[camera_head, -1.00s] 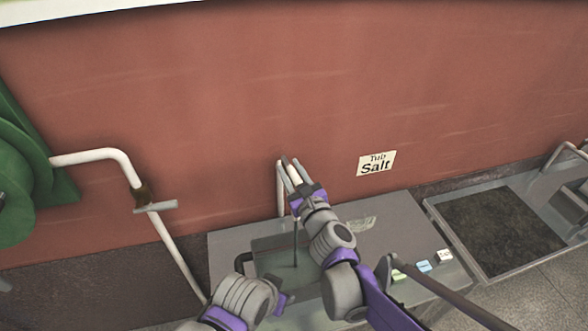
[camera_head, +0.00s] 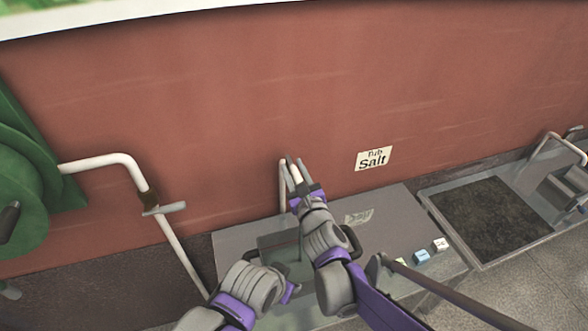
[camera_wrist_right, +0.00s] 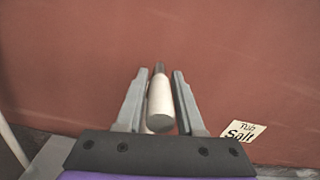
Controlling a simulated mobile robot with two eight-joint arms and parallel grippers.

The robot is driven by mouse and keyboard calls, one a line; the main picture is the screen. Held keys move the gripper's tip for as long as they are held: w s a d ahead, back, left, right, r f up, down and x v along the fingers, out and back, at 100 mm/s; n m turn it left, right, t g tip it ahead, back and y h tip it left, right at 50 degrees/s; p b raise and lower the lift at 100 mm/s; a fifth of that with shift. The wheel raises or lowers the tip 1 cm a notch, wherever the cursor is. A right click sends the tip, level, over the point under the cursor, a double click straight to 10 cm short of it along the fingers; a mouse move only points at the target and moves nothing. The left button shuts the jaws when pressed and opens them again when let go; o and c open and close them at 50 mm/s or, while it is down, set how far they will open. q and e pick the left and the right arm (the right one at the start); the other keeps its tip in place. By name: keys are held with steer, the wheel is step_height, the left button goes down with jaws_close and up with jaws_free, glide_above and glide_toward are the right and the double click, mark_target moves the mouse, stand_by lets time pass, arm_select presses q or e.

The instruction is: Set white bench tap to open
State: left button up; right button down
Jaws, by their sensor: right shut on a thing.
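The white bench tap's thin upright pipe (camera_head: 283,185) rises from the grey bench in front of the red wall. My right gripper (camera_head: 295,172) is at its top, fingers pointing up toward the wall. It is shut on a white rounded piece (camera_wrist_right: 160,104), which stands between the two grey fingers in the right wrist view (camera_wrist_right: 158,100). This piece seems to be the tap's handle; its join to the pipe is hidden.
A grey bench (camera_head: 392,215) with a basin lies below my arms. A "Tub Salt" label (camera_head: 374,158) is on the wall. Another white pipe with a crossbar (camera_head: 165,209) and a green reel (camera_head: 25,190) stand left. A dark-filled trough (camera_head: 490,220) lies right.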

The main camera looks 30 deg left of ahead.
steer(key=c, duration=0.5)
jaws_free()
steer(key=b+v, duration=0.1)
steer(key=v, duration=0.9)
steer(key=shift+s+d+r, duration=0.1)
steer(key=shift+s+d, duration=0.1)
steer(key=shift+s, duration=0.15)
